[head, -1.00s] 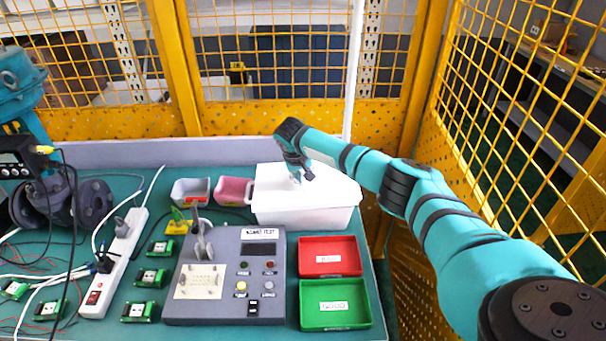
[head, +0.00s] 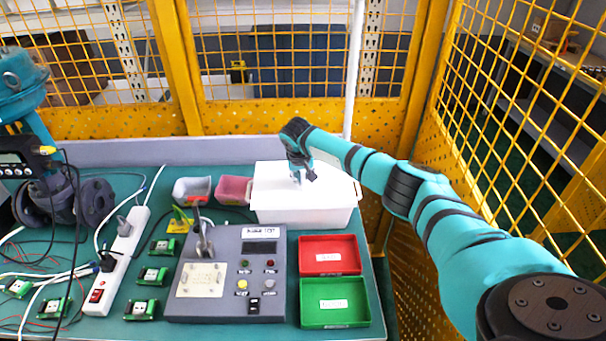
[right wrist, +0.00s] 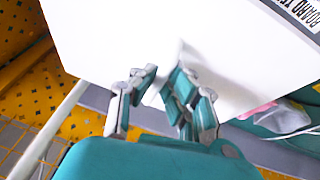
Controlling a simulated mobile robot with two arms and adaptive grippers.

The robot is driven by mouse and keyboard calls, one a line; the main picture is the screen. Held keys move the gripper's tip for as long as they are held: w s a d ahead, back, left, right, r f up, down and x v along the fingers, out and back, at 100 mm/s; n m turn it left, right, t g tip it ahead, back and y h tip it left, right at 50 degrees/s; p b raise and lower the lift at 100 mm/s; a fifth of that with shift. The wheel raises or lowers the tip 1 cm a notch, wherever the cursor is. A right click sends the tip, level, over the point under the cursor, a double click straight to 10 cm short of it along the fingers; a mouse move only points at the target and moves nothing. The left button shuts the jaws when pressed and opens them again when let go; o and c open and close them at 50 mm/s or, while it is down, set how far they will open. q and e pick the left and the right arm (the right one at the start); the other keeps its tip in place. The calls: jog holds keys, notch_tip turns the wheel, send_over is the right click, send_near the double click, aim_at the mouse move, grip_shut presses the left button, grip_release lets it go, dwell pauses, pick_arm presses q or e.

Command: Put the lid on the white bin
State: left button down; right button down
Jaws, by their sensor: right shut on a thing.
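The white bin (head: 305,217) stands at the back right of the green table. Its white lid (head: 330,186) lies level over the bin's opening, lined up with the rim. I cannot tell whether it is fully seated or slightly above. My right gripper (head: 303,178) is over the lid, pointing down, and shut on the lid's small handle, which the fingers mostly hide. In the right wrist view the lid (right wrist: 110,35) fills the top, and the gripper's fingers (right wrist: 163,88) close at its handle. My left gripper is in neither view.
A grey bin (head: 191,188) and a pink bin (head: 233,190) stand left of the white bin. A red tray (head: 329,256), a green tray (head: 335,303) and a grey test box (head: 228,275) are in front. Yellow mesh fencing (head: 300,125) closes off the back and right.

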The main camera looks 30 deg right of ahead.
jog(key=shift+d+p, duration=0.1)
jog(key=shift+p, duration=0.35)
dwell(0.3)
jog(key=shift+f, duration=0.4)
dwell(0.4)
jog(key=shift+f, duration=0.15)
dwell(0.6)
jog(key=c, duration=1.4)
grip_release()
jog(key=shift+o, duration=0.2)
